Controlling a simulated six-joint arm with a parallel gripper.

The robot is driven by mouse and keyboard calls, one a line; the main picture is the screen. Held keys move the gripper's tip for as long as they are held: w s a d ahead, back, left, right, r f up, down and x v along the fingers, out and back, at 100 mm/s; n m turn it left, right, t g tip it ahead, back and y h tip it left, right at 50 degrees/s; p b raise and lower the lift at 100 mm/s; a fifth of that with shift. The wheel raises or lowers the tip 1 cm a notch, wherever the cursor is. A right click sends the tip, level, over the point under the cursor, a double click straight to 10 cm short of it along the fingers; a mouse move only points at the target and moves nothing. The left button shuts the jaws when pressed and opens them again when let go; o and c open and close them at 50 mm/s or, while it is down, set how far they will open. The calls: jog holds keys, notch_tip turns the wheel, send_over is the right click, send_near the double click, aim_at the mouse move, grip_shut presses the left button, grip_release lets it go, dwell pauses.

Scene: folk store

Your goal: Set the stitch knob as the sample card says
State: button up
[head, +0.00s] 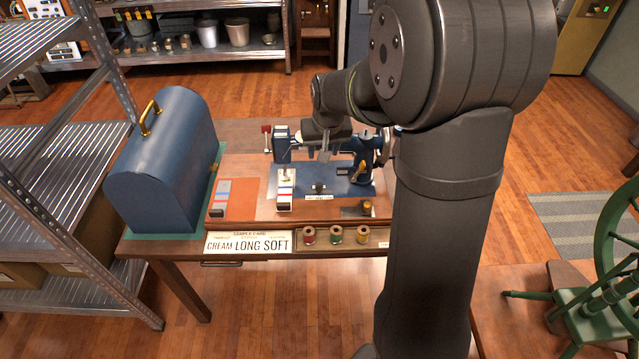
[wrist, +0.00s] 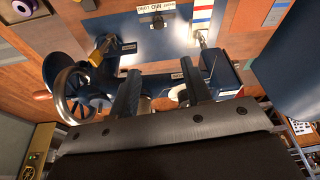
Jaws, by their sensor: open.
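The sample card (head: 248,242) lies at the table's front edge in the head view and reads "CREAM LONG SOFT". The blue sewing machine (head: 360,176) stands behind it. A small dark knob (head: 319,187) sits on the machine's blue base, behind a small white label; the knob also shows at the top of the wrist view (wrist: 157,22), beside an upside-down label with "MID" in its middle. I cannot tell where the knob points. My gripper (wrist: 162,88) is open and empty over the machine, apart from the knob. The arm partly hides the machine in the head view.
A striped block (head: 285,190) stands left of the knob and another (head: 220,198) lies on an orange cloth. A tray (head: 381,238) holds red, green and gold spools. A blue domed case (head: 165,165) stands at left, near a metal shelf (head: 75,170).

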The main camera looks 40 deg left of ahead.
aim_at(320, 185)
jog(key=shift+t+y, duration=0.4)
jog(key=shift+y, duration=0.1)
jog(key=x, duration=0.6)
jog(key=s+d+x, duration=0.1)
jog(key=x, duration=0.5)
jog(key=d+f+x, duration=0.1)
jog(key=x, duration=0.5)
jog(key=shift+s, duration=0.25)
grip_shut()
jog(key=shift+d, duration=0.15)
